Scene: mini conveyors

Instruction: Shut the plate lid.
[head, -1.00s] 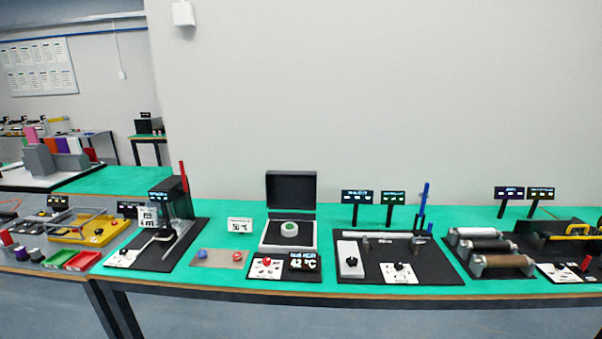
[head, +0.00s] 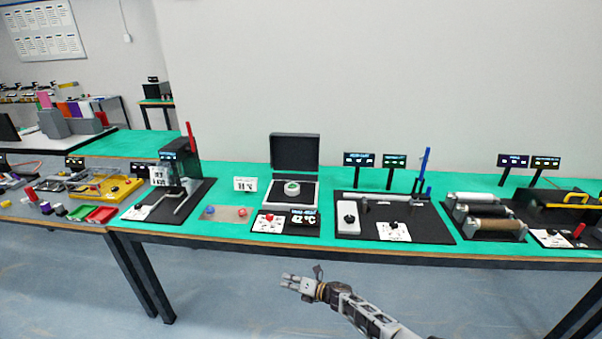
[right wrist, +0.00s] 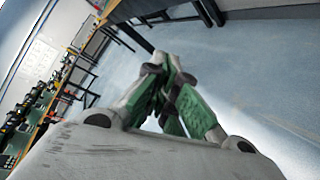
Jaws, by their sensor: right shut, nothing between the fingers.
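The plate device stands on the green bench in the head view, with its dark plate lid (head: 295,152) raised upright at the back. In front is a control panel (head: 268,222) with a red knob and a display. My right gripper (head: 287,281) is in front of the bench, below its edge and apart from everything. It is shut and empty; its fingers also show in the right wrist view (right wrist: 172,75). My left gripper is not in view.
Left of the plate is a mat with a blue and a red knob (head: 224,213), then a dark press-like machine (head: 175,165). Right stands a black station with a white box (head: 348,218) and blue lever. Floor before the bench is clear.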

